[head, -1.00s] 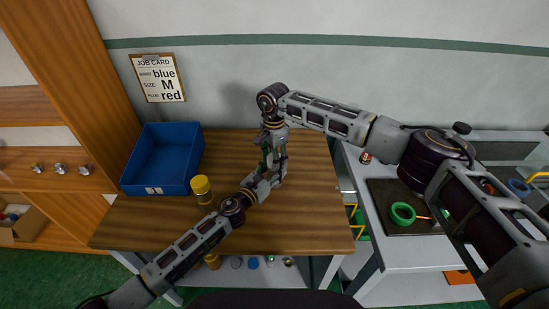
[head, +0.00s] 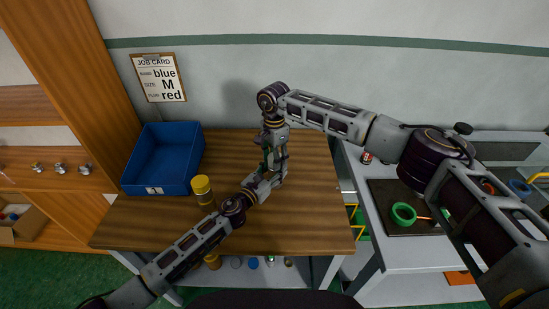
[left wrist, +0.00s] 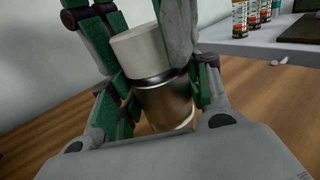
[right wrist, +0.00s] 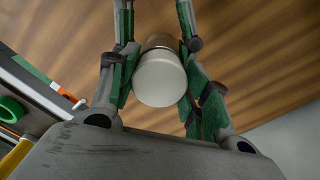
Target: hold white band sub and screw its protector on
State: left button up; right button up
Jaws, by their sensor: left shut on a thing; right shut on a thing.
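The sub (left wrist: 165,100) is a metallic cylinder with a pale band near its lower end, standing slightly tilted in the left wrist view. My left gripper (head: 272,174) is shut on it, with green-padded fingers on both sides. The white protector (left wrist: 138,48) sits on the sub's upper end, against the metal; I cannot tell how far it is threaded. My right gripper (head: 275,153) comes from above and is shut on the protector. In the right wrist view the protector's round white end (right wrist: 160,80) lies between the fingers. In the head view the grippers hide both parts.
A job card (head: 158,78) hangs on the wall. A side bench at right holds a green ring (head: 403,214). The table's right part is clear.

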jog(key=shift+r, duration=0.3)
dwell(1.2)
jog(key=shift+o, duration=0.2)
jog(key=shift+d+f, duration=0.25)
jog(key=shift+f, duration=0.65)
dwell(0.9)
jog(key=o, duration=0.6)
jog(key=shift+a, duration=0.1)
jog(key=shift+c, duration=0.2)
jog(key=shift+s, duration=0.1)
jog(key=shift+a+r, duration=0.1)
jog(key=shift+r, duration=2.1)
jog(key=c, duration=0.9)
